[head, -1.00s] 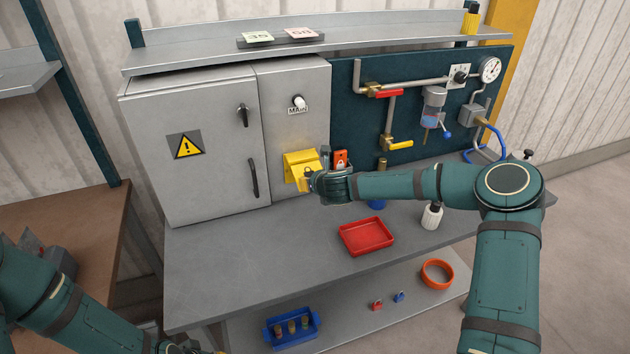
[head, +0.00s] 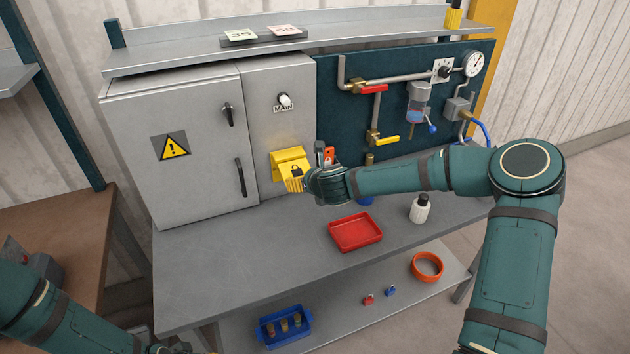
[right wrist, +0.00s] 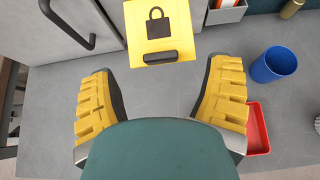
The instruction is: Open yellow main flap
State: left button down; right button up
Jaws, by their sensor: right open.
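The yellow main flap (head: 287,157) sits on the grey cabinet front below the MAIN knob (head: 285,100). In the right wrist view the flap (right wrist: 140,35) shows a black padlock symbol and a dark handle bar (right wrist: 160,57) along its lower edge. My right gripper (head: 296,184) is at the flap's lower front in the head view and partly covers it. In the right wrist view its yellow fingers (right wrist: 163,70) are spread wide, with the handle ahead between them and nothing held. My left gripper (head: 175,348) is barely visible at the bottom edge; its jaws cannot be made out.
Right of the flap are an orange item (head: 328,154) in a grey holder and a blue cup (right wrist: 273,64). A red tray (head: 355,232) and a white bottle (head: 420,209) stand on the bench. The bench front left is clear.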

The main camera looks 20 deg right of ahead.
jog(key=v, duration=0.6)
jog(key=shift+s+r, duration=0.15)
jog(key=shift+s, duration=0.1)
